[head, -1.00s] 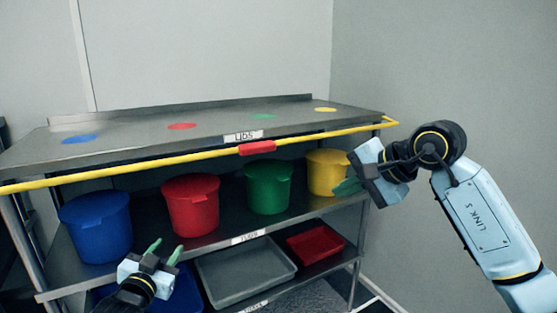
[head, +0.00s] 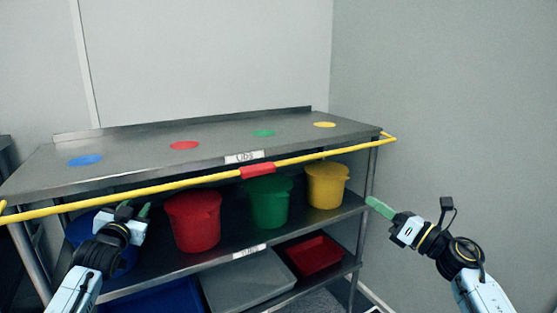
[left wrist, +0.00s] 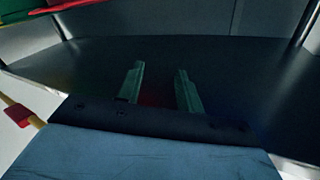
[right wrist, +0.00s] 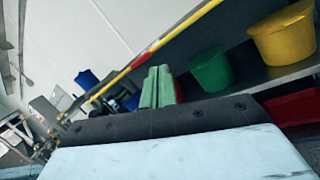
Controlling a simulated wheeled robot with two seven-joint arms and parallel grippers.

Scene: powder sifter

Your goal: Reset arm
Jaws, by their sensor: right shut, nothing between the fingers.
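My left gripper (head: 133,212) is in front of the blue bucket (head: 82,228), which it partly hides in the head view. Its two green fingers stand apart with nothing between them in the left wrist view (left wrist: 160,88). My right gripper (head: 376,206) is to the right of the rack, clear of it. Its green fingers are together and empty in the right wrist view (right wrist: 157,88).
A metal rack (head: 220,150) has a yellow rail (head: 140,190) along its front. Red (head: 193,222), green (head: 270,203) and yellow (head: 326,187) buckets stand on its middle shelf. Trays, grey (head: 245,280) and red (head: 314,255), lie below.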

